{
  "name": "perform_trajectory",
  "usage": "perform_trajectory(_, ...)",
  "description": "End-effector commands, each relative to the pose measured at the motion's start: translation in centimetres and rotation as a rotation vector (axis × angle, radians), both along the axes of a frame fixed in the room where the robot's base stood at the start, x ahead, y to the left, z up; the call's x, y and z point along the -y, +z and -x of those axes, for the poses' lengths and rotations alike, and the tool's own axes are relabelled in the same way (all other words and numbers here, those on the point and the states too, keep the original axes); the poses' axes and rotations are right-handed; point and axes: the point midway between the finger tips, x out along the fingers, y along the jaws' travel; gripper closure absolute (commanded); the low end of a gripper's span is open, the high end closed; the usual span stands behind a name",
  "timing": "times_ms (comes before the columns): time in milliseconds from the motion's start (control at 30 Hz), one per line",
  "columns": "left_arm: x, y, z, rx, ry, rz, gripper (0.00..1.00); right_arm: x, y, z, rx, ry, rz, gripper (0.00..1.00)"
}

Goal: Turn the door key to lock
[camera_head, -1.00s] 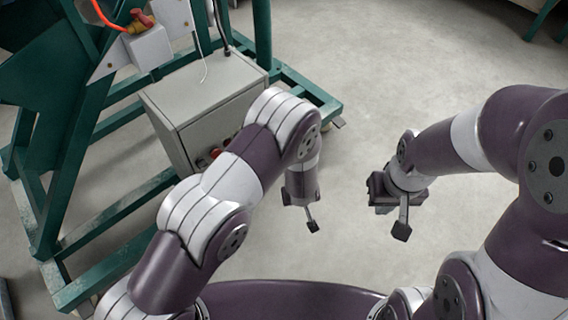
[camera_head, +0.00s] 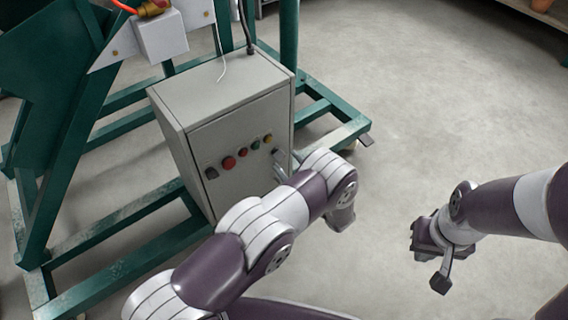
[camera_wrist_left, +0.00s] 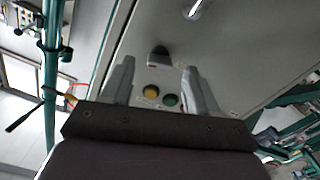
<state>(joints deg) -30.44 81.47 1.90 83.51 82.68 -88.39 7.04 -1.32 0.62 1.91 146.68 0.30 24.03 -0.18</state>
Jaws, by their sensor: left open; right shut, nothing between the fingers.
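A grey control cabinet (camera_head: 220,130) stands left of centre in the head view, with red, green and yellow buttons on its front door. In the left wrist view my left gripper (camera_wrist_left: 157,66) is open and faces this door. A yellow button (camera_wrist_left: 151,91), a green button (camera_wrist_left: 170,100) and a black knob (camera_wrist_left: 158,54) show between its fingers. A silver fitting (camera_wrist_left: 195,9) lies further up; I cannot tell whether it is the key. In the head view my left gripper is mostly hidden by its arm. My right gripper (camera_head: 426,235) is shut and empty, away from the cabinet.
A green steel frame (camera_head: 175,235) surrounds the cabinet on the left and behind. A white box (camera_head: 162,38) with a hose fitting sits on the frame above. The grey floor (camera_head: 420,110) to the right is clear.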

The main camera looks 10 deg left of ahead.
Motion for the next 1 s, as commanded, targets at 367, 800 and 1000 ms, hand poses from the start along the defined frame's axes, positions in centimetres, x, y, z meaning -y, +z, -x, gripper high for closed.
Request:
perform_trajectory(367,-2.0,0.0,-1.6,-0.002,-0.002,0.001,0.40,0.0,-1.0,0.0,0.000,0.000,0.000,1.00)
perform_trajectory(800,-2.0,0.0,-1.6,0.000,-0.001,0.003,0.97,0.0,-0.9,0.0,0.000,0.000,0.000,1.00)
perform_trajectory(1000,-2.0,0.0,-1.6,0.034,-0.001,0.029,0.96,0.0,-0.8,0.0,0.000,0.000,0.000,1.00)
